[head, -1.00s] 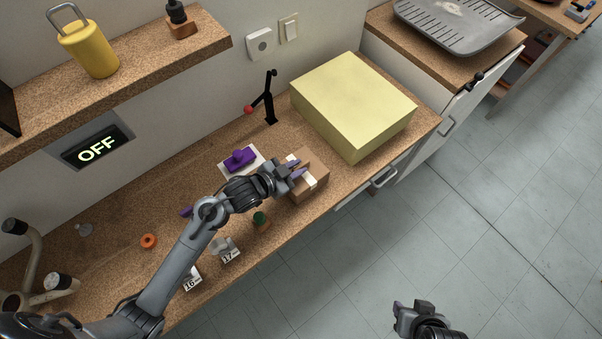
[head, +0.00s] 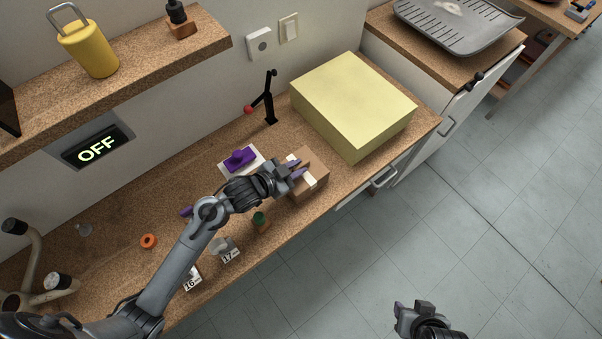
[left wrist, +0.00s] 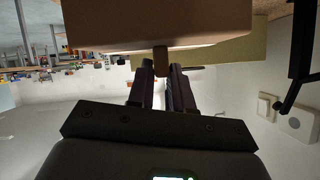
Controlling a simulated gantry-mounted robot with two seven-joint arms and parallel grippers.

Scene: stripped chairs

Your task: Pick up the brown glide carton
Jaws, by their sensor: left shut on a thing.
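The brown carton (head: 318,183) with a white label is at the bench's front edge, left of the big yellow block. My left gripper (head: 297,169) has its purple-tipped fingers at the carton's top. In the left wrist view the carton (left wrist: 150,22) fills the top, and the dark fingers (left wrist: 160,75) are shut on a small brown tab of it. I cannot tell whether the carton's underside touches the bench. My right gripper (head: 413,312) is at the bottom of the head view over the floor, far from the carton; its jaw gap is unclear.
The yellow block (head: 355,100) stands close behind the carton. A purple object on a white card (head: 240,158), a black stand with a red ball (head: 268,100), a green-topped piece (head: 260,220) and an orange ring (head: 149,241) share the bench. Open floor (head: 420,240) lies in front.

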